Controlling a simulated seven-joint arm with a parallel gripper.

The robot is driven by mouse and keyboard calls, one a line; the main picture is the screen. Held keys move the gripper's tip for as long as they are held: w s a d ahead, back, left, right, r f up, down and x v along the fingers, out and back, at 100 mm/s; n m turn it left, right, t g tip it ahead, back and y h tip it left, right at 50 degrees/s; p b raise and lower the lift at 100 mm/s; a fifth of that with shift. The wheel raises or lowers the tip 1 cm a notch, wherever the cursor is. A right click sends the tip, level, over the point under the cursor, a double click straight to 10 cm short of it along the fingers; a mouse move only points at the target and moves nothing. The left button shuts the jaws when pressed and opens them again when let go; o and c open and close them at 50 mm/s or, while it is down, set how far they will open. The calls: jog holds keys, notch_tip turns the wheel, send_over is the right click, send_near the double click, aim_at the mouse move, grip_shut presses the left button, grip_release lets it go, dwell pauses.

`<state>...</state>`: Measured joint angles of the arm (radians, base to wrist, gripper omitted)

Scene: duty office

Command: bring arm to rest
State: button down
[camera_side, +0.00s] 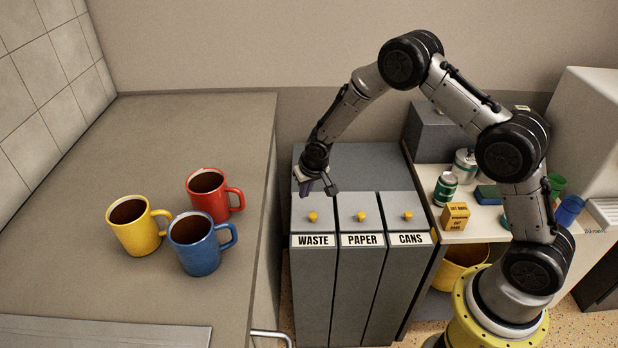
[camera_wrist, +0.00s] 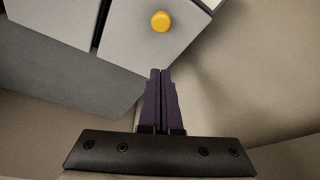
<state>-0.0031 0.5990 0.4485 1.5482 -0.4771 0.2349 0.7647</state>
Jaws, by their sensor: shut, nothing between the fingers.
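My gripper (camera_side: 306,188) hangs above the back part of the waste bin (camera_side: 312,275) in the side view, its fingers pointing down. In the wrist view my gripper (camera_wrist: 161,72) has its two dark fingers together with nothing between them. A bin lid with a yellow knob (camera_wrist: 161,21) lies ahead of the fingertips in the wrist view. I cannot tell whether the fingertips touch the lid. My arm arches up and over from its yellow base at the right.
The paper bin (camera_side: 361,280) and cans bin (camera_side: 408,280) stand beside the waste bin. A counter (camera_side: 200,120) at left holds yellow (camera_side: 135,230), red (camera_side: 214,200) and blue (camera_side: 196,246) mugs. A shelf (camera_side: 485,225) at right holds cans (camera_side: 445,188) and a yellow box (camera_side: 455,217).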

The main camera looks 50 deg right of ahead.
notch_tip(320, 180, up, 21)
jog(key=s+t, duration=0.2)
jog(key=t, duration=0.1)
jog(key=s+r+t, duration=0.1)
jog(key=s+r, duration=0.8)
jog(key=r, duration=0.2)
jog(key=s+r, duration=0.3)
jog(key=s, duration=1.2)
jog(key=s+a+f+n+g+y, duration=0.1)
jog(key=s+f, duration=0.4)
jog(key=s, duration=0.5)
jog(key=a+n+g, duration=0.1)
jog(key=n, duration=0.1)
jog(key=shift+s+f+n, duration=0.15)
jog(key=shift+f+n, duration=0.15)
jog(key=shift+f, duration=0.1)
jog(key=shift+a, duration=0.1)
